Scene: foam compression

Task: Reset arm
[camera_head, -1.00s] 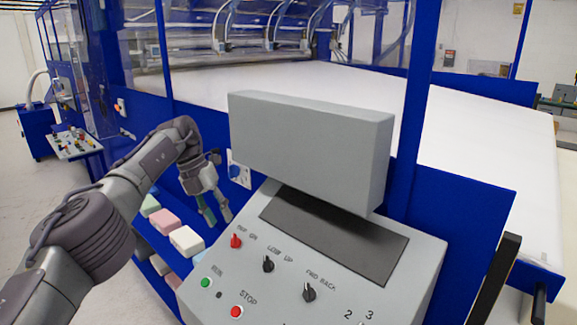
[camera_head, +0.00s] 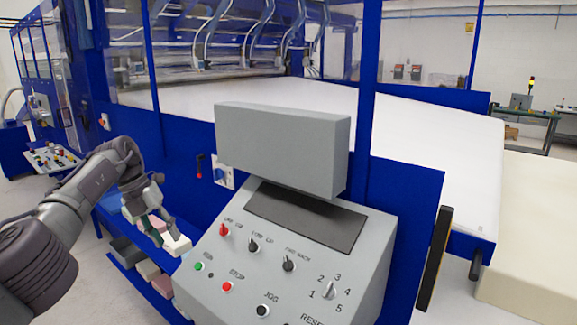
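My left arm comes in from the left, and its gripper (camera_head: 168,235) points down in front of the shelf of foam blocks. Its two fingers look spread apart with nothing visible between them. The fingertips are near a white foam block (camera_head: 177,245); I cannot tell whether they touch it. My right gripper is not in view. The grey control panel (camera_head: 270,250) stands just right of the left gripper, with red, green and black knobs and buttons.
A grey box-shaped display housing (camera_head: 282,150) sits on the panel's top. Behind it is a blue-framed machine with a long white foam sheet (camera_head: 400,135). A cream foam block (camera_head: 530,235) lies at the right. A second button panel (camera_head: 52,158) is at the far left.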

